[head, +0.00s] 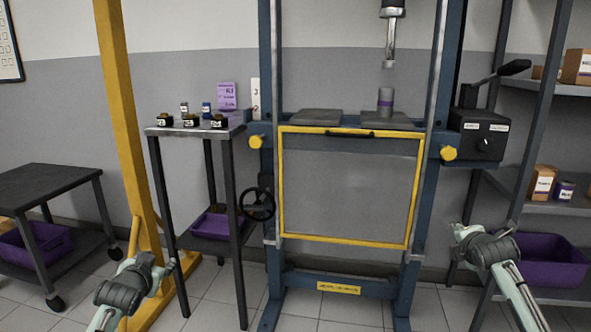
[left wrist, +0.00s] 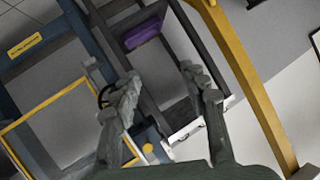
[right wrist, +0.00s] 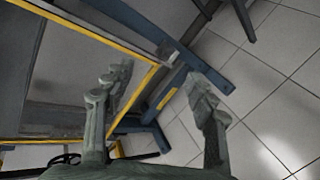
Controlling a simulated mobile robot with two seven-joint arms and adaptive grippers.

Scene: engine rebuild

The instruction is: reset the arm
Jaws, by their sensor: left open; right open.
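My left gripper (head: 158,267) is low at the left in the head view, in front of the small side table and the yellow post. In the left wrist view its two fingers (left wrist: 160,80) are spread with nothing between them. My right gripper (head: 460,240) is at the right, in front of the press frame's right leg and the shelf. In the right wrist view its fingers (right wrist: 157,77) are apart and empty. Neither gripper appears to touch anything.
A blue press (head: 270,195) with a yellow-framed guard (head: 350,242) stands in the middle. A grey cylinder (head: 385,102) stands on its bed. A side table (head: 200,130) holds several small jars. A shelf (head: 560,208) with a purple bin (head: 550,262) is at right, a cart (head: 45,180) at left.

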